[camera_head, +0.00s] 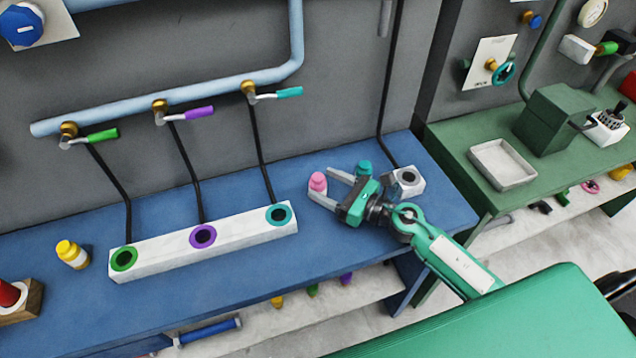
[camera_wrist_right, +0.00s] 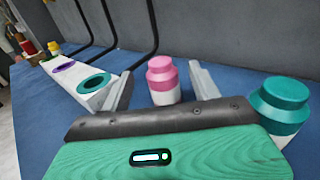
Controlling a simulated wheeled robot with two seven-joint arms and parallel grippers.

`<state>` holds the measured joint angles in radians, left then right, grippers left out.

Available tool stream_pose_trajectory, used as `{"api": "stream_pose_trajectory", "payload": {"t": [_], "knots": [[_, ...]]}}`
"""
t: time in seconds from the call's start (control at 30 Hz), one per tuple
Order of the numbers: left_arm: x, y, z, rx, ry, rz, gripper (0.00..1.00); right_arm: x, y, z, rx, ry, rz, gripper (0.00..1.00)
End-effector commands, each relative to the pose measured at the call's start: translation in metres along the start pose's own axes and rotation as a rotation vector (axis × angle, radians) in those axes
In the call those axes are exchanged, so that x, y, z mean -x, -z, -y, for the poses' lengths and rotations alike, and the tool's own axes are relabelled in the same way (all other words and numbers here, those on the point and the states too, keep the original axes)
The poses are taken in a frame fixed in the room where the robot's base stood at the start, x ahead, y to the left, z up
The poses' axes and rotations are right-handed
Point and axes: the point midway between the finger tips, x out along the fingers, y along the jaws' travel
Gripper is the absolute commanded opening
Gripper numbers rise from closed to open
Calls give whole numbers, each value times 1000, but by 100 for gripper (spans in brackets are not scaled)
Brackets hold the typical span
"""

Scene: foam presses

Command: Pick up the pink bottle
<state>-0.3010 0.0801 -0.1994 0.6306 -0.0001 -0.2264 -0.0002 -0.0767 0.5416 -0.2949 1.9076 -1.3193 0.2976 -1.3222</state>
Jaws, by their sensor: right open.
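The pink bottle (camera_head: 318,182) has a pink cap and stands upright on the blue bench (camera_head: 220,290). In the right wrist view the bottle (camera_wrist_right: 163,82) also shows a white body and stands between the two fingers. My right gripper (camera_head: 324,186) is open around or just short of the bottle; I cannot tell whether the fingers touch it. It also shows in the right wrist view (camera_wrist_right: 160,88). The bottle's lower part is partly hidden by a finger in the head view. My left gripper is not in view.
A teal-capped bottle (camera_wrist_right: 282,105) stands close to the right of my gripper. A white block with three coloured rings (camera_head: 160,259) lies to the left. A small white block (camera_head: 408,182) is behind my wrist. A yellow-capped bottle (camera_head: 72,254) stands far left.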

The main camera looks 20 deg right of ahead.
Motion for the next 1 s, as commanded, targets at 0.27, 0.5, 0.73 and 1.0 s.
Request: {"api": "stream_pose_trajectory", "payload": {"t": [0.27, 0.5, 0.73, 1.0], "knots": [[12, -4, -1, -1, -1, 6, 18, -31, 0, 2, -1, 0, 0, 62], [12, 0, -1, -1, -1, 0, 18, -31, 2, 1, 0, 0, -1, 60], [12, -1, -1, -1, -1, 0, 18, -31, 1, 1, 0, 0, 0, 15], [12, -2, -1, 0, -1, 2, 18, -31, 1, 1, 0, 0, 0, 13]]}}
